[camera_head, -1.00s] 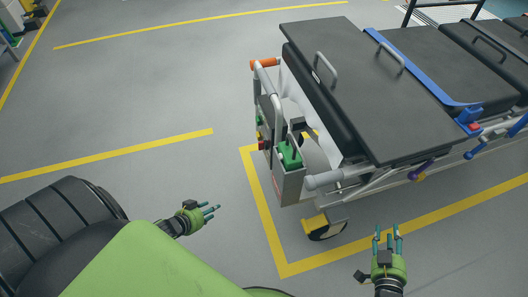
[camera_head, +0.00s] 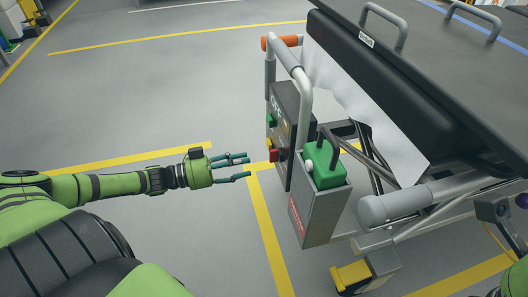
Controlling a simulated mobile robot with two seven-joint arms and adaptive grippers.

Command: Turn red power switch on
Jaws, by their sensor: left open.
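The red switch (camera_head: 275,154) is on the side of a dark control panel (camera_head: 290,112) at the end of a wheeled stretcher, below a green button (camera_head: 271,120). Its exact position, on or off, is too small to tell. My left gripper (camera_head: 248,166) reaches in from the left, its fingers open and empty, pointing right at the panel. In the picture its fingertips are a short way left of the red switch and slightly lower, apart from it. Only a green piece of my right arm shows at the lower right edge; its fingers do not show.
The stretcher's black mattress (camera_head: 400,80) and grey frame fill the right side. An orange grip (camera_head: 280,42) is above the panel. Floor left of the stretcher is clear.

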